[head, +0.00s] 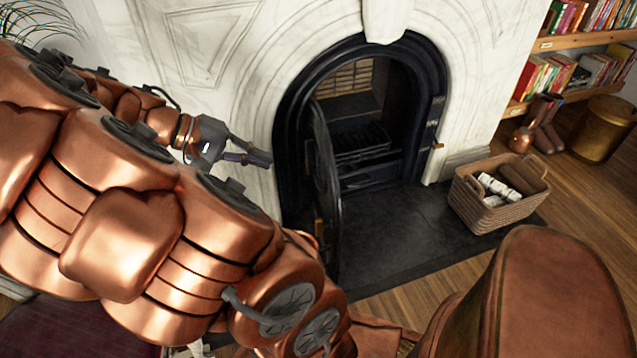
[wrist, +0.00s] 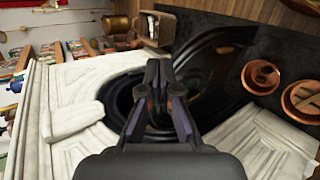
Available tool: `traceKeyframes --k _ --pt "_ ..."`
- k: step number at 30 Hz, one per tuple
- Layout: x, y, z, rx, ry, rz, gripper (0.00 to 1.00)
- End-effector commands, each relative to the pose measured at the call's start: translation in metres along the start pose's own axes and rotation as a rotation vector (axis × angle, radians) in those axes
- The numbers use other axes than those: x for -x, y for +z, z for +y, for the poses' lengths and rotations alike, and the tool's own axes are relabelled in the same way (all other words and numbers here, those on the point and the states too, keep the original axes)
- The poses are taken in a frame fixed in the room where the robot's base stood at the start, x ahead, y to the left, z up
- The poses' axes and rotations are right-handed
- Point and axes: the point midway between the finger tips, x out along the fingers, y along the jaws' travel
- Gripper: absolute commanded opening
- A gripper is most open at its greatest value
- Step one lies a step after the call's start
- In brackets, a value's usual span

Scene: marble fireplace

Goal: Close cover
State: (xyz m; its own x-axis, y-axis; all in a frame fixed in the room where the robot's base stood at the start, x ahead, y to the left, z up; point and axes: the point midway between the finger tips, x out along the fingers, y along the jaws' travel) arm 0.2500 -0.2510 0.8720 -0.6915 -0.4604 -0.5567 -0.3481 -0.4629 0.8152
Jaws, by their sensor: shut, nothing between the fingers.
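The black arched cover (head: 326,170) of the fireplace stands swung open, seen nearly edge-on at the left side of the dark fireplace opening (head: 358,135). In the wrist view a dark curved panel that looks like the cover (wrist: 212,62) lies to the right of my fingers. My gripper (head: 262,158) is in front of the white marble, just left of the cover in the head view. Its fingers (wrist: 158,72) are shut and empty. I cannot tell whether they touch the cover. My arm hides the cover's lower left surroundings in the head view.
A wicker basket (head: 497,199) with white rolls stands on the right of the dark hearth (head: 400,235). Bookshelves (head: 575,50) and a brass bin (head: 603,130) are farther right. Two copper pots (wrist: 261,77) (wrist: 303,98) show in the wrist view. The hearth before the opening looks clear.

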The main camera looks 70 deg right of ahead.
Motion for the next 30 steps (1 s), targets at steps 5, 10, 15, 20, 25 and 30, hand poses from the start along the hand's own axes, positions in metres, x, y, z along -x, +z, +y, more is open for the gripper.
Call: traceKeyframes --k 5,10,15,20,25,30 --pt "-0.035 -0.049 -0.028 -0.082 0.187 -0.046 0.00" --pt "-0.059 -0.091 -0.053 -0.137 0.352 -0.064 0.00" --pt "-0.081 -0.129 -0.084 -0.165 0.485 -0.059 0.00" --pt "-0.094 -0.152 -0.106 -0.177 0.558 -0.043 0.00" --pt "-0.100 -0.162 -0.115 -0.180 0.589 -0.035 0.00" --pt "-0.109 -0.160 -0.108 -0.184 0.594 -0.036 0.00"
